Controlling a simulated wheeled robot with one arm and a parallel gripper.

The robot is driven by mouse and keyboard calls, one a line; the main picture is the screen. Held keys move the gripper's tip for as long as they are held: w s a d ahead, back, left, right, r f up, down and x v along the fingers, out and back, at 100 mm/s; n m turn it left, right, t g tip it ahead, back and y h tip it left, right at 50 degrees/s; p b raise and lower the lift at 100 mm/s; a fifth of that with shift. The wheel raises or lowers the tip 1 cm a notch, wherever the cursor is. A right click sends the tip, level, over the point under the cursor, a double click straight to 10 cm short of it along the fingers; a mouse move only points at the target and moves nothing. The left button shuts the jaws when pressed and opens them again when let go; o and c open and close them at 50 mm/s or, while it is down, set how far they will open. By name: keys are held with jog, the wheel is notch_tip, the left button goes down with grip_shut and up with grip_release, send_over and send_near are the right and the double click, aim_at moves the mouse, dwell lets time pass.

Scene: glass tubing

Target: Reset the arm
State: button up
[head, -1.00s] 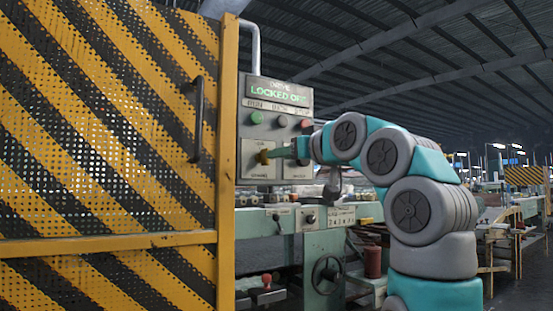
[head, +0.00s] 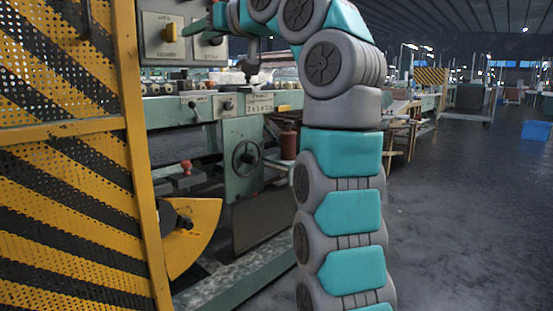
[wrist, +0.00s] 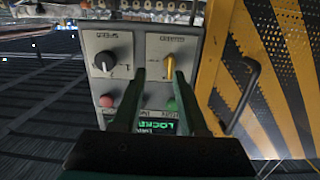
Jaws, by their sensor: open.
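My gripper (wrist: 160,73) is open, with its two green fingers apart and nothing between them. It points at the grey control panel (wrist: 137,50), which appears upside down in the wrist view. The yellow switch handle (wrist: 169,66) shows just beyond the fingertips, closer to the right finger. In the head view my gripper (head: 192,29) is just right of the yellow handle (head: 169,33) at the panel front. I cannot tell whether they touch. A black knob (wrist: 104,61) sits left of the fingers. The display, partly hidden by the fingers, reads "LOCKE".
A yellow-black striped mesh gate (head: 65,180) with a dark handle (wrist: 245,95) stands beside the panel. A green machine frame (head: 180,108) with a handwheel (head: 246,158) runs below. Open floor (head: 450,210) lies to the right.

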jog(key=w+d+f+m+g+h, duration=0.1)
jog(key=w+d+f+m+h, duration=0.15)
jog(key=d+f, duration=0.35)
jog(key=w+d+f+m+g+h, duration=0.1)
jog(key=d+f+m+g+h, duration=0.15)
jog(key=f, duration=0.55)
jog(key=s+d+f+m+g+h, duration=0.15)
jog(key=s+d+f, duration=0.25)
jog(key=f, duration=0.4)
jog(key=s+d+f+g+h, duration=0.1)
jog(key=s+d+f+h, duration=0.1)
jog(key=s+d+f, duration=0.4)
jog(key=s+d+f+m+g+h, duration=0.1)
jog(key=s+d+f+h, duration=0.15)
jog(key=f, duration=0.65)
jog(key=s+d+f+m+g+h, duration=0.15)
jog(key=s+d+f, duration=0.25)
jog(key=s+f, duration=0.5)
jog(key=s+d+f+g, duration=0.3)
jog(key=s+f, duration=0.3)
jog(key=s, duration=0.6)
jog(key=s+d+f+g+h, duration=0.15)
jog(key=s+d+f, duration=0.25)
jog(key=s+f, duration=0.5)
notch_tip(320, 180, up, 16)
jog(key=s+y+p, duration=0.1)
jog(key=p, duration=1.3)
jog(key=shift+a+f, duration=0.2)
jog(key=shift+f, duration=0.05)
